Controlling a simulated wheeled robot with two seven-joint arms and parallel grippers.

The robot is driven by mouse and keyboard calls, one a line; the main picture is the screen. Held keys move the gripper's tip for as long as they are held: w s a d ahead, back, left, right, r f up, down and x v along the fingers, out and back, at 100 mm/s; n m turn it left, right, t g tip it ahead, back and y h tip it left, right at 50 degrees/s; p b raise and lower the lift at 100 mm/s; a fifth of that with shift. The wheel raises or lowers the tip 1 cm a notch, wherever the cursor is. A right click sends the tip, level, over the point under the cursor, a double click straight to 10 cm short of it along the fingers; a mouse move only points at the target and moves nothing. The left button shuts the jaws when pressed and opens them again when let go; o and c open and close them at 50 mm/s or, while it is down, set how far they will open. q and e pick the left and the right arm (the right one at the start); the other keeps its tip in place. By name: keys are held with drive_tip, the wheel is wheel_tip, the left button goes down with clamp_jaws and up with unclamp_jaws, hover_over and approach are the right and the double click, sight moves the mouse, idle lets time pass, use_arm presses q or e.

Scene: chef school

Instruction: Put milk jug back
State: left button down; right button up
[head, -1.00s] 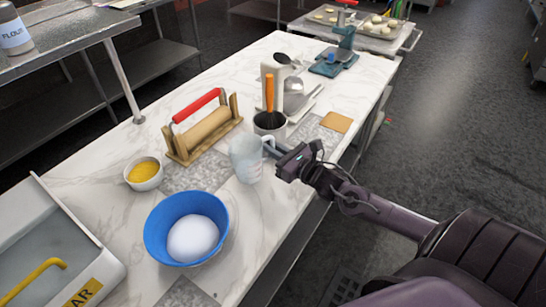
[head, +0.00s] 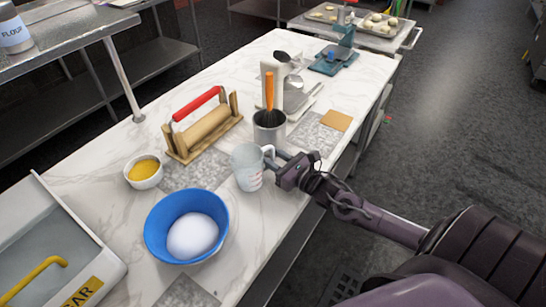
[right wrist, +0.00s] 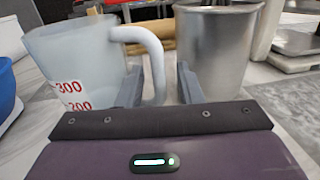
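The milk jug (head: 248,168) is a pale translucent measuring jug with red marks, standing upright on the marble counter (head: 262,222). Its handle points right, toward my right gripper (head: 273,161). In the right wrist view the jug (right wrist: 75,65) fills the left side, and the fingers of my right gripper (right wrist: 159,88) stand apart on either side of the handle. There is a visible gap between the handle and the right finger. My left gripper is not in view.
A metal utensil cup (head: 268,135) with an orange-handled whisk stands close behind the jug. A blue bowl (head: 160,235) holding something white, a small bowl of yellow contents (head: 143,182) and a rolling-pin rack (head: 185,152) are to the left. A scale and a tan square lie behind.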

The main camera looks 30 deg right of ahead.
drive_tip(key=shift+r, duration=0.2)
drive_tip(key=shift+s+f, duration=0.1)
drive_tip(key=shift+s, duration=0.15)
drive_tip(key=b+v, duration=0.1)
drive_tip(key=v, duration=1)
drive_tip(key=shift+s+d, duration=0.15)
drive_tip(key=shift+s, duration=0.1)
